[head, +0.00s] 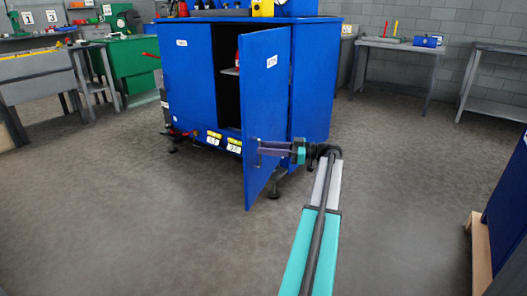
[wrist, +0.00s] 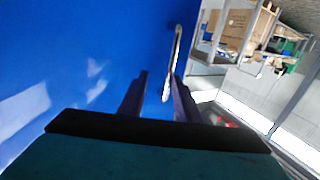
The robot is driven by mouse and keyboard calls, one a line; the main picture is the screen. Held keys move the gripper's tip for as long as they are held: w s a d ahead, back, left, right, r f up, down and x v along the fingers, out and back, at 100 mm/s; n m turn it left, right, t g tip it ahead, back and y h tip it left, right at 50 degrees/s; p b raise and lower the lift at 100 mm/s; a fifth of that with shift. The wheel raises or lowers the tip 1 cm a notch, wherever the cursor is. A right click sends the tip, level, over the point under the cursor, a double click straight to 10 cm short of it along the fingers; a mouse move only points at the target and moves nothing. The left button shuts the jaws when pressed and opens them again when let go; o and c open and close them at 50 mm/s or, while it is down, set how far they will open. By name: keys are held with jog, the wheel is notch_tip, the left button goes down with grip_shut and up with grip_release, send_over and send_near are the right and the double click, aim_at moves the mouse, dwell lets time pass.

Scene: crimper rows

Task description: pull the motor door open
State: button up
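The blue motor door (head: 266,100) stands partly open on the front of the blue machine cabinet (head: 187,75). A dark gap shows to its left. In the wrist view the door's blue face (wrist: 85,70) fills the left, with a thin metal handle (wrist: 176,50) near its right edge. A gap shows on the left side; contact is unclear.
Inside the cabinet a shelf (head: 231,71) shows with a red item on it. Yellow labels (head: 234,146) sit along the cabinet's lower front. A green cabinet (head: 128,67) and workbench stand left, a grey table (head: 395,47) back right. The floor in front is clear.

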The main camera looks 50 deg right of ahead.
jog(key=shift+s+d, duration=0.1)
jog(key=p+v, duration=0.4)
jog(key=v, duration=0.9)
jog(key=shift+s+p, duration=0.25)
jog(key=shift+p, duration=0.05)
jog(key=shift+d, duration=0.1)
